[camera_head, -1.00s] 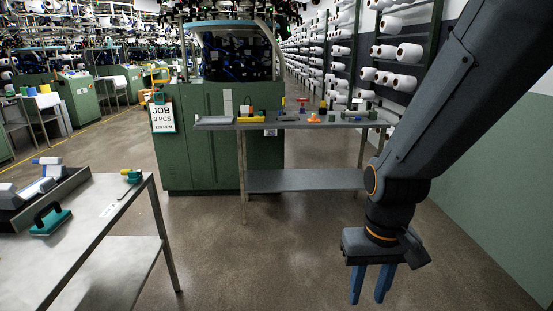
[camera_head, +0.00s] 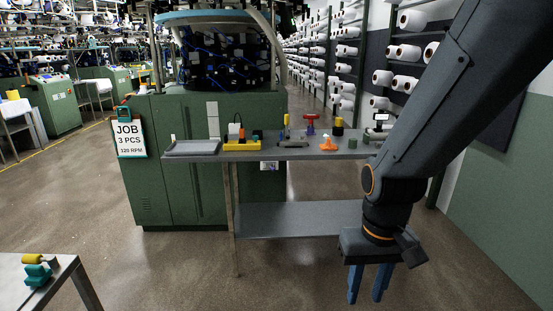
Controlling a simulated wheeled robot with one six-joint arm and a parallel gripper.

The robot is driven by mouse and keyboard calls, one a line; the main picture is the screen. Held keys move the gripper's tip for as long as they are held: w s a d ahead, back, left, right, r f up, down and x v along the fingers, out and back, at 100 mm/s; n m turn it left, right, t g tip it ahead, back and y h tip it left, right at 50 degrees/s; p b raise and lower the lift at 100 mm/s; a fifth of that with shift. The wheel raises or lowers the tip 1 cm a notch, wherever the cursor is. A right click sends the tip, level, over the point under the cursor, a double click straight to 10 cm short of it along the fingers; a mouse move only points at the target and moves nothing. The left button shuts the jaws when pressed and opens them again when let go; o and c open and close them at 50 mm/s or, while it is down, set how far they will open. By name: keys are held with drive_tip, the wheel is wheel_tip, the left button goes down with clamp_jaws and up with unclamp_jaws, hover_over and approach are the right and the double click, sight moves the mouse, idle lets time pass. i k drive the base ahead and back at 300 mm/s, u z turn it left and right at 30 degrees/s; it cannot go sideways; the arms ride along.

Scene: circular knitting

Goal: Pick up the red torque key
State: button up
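The red torque key (camera_head: 311,122) stands on the grey table (camera_head: 205,155) ahead, toward its back and right of the middle. It looks like a small red T-shaped handle; its lower end is not clear. My gripper (camera_head: 368,284) hangs on the right side of the picture, pointing down, in front of the table and apart from it. Its two blue fingers are spread a little with a gap between them, and nothing shows in the gap.
Near the key are an orange part (camera_head: 327,144), a yellow-and-black tool (camera_head: 338,127), a green cylinder (camera_head: 352,143) and a yellow tray (camera_head: 242,146). A green machine (camera_head: 170,190) stands behind. A second table (camera_head: 62,268) is at lower left. Floor between is clear.

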sight(311, 116)
drive_tip(key=i, duration=2.25)
drive_tip(key=z, duration=0.45)
